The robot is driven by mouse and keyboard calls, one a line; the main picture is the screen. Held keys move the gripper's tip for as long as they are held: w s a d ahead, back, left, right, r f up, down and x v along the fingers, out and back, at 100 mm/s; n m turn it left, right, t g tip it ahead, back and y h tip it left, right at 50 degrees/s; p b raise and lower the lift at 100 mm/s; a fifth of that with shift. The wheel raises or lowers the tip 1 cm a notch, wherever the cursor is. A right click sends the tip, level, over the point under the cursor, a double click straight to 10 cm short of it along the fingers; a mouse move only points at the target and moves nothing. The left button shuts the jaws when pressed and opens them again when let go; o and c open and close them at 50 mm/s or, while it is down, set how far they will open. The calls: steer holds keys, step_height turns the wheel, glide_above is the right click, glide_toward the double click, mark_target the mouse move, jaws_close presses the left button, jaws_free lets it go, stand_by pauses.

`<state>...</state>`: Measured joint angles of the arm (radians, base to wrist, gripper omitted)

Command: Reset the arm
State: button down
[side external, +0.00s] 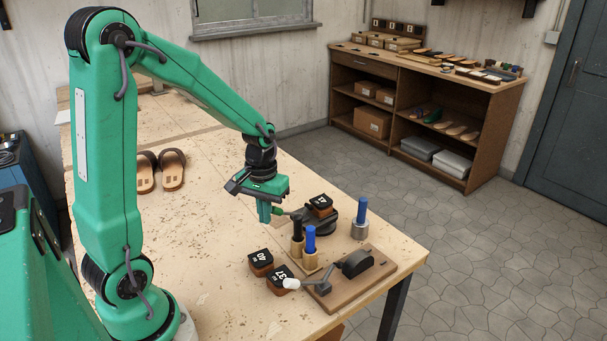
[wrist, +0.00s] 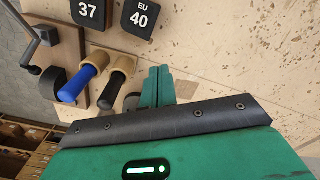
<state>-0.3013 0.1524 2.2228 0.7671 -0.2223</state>
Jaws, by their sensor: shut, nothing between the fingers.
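My gripper (side external: 265,213) hangs pointing down above the workbench (side external: 205,235), left of the black-handled tool (side external: 297,229). Its green fingers are closed together and hold nothing. They also show closed in the wrist view (wrist: 160,72), with bare bench beyond the tips. My arm is bent high over the bench.
Dark-topped blocks marked 40 (side external: 260,262) and 37 (side external: 279,279) lie at the front. A cranked device sits on a wooden board (side external: 374,283). Another block (side external: 320,205) rests on a dark stand. Sandals (side external: 172,168) lie left; mid-bench is clear.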

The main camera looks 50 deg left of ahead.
mark_target(276, 209)
steer(key=shift+f, duration=0.45)
steer(key=shift+w, duration=0.1)
steer(key=shift+w+r, duration=0.2)
steer(key=shift+w, duration=0.45)
steer(key=shift+w+r, duration=0.15)
steer(key=shift+w, duration=0.6)
steer(key=shift+w+r, duration=0.15)
steer(key=shift+w, duration=0.35)
steer(key=shift+w+r, duration=0.15)
steer(key=shift+w, duration=0.35)
steer(key=shift+s+r, duration=0.3)
steer(key=shift+r, duration=1.05)
steer(key=shift+s+r, duration=0.25)
steer(key=shift+r, duration=0.95)
steer(key=shift+s+r, duration=0.2)
steer(key=shift+r, duration=1.05)
